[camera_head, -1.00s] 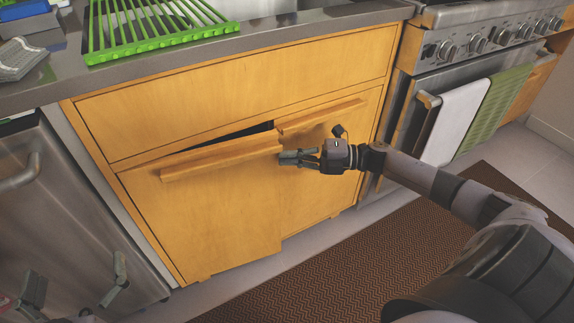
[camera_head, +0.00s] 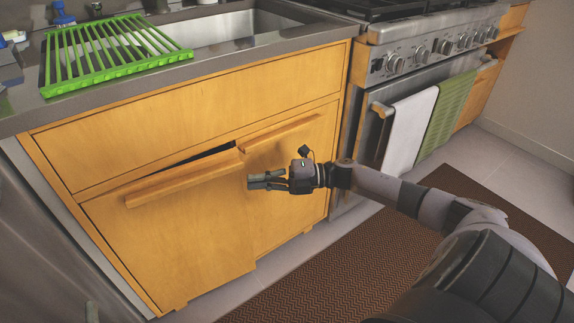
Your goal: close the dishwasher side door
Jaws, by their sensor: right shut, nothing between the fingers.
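The dishwasher-side door (camera_head: 180,235) is the left wooden cabinet door under the sink, beside the steel dishwasher (camera_head: 50,240). It stands slightly ajar, with a dark gap along its top edge and its free right edge forward of the right door (camera_head: 290,200). Its wooden handle (camera_head: 180,182) runs along the top. My right gripper (camera_head: 252,181) is shut and empty, at the door's free edge just below the handle's right end. I cannot tell whether it touches the door.
A green rack (camera_head: 115,55) lies on the counter by the sink (camera_head: 225,27). A range (camera_head: 420,60) with white and green towels stands to the right. A brown mat (camera_head: 350,265) covers the floor before the cabinet; the floor there looks clear.

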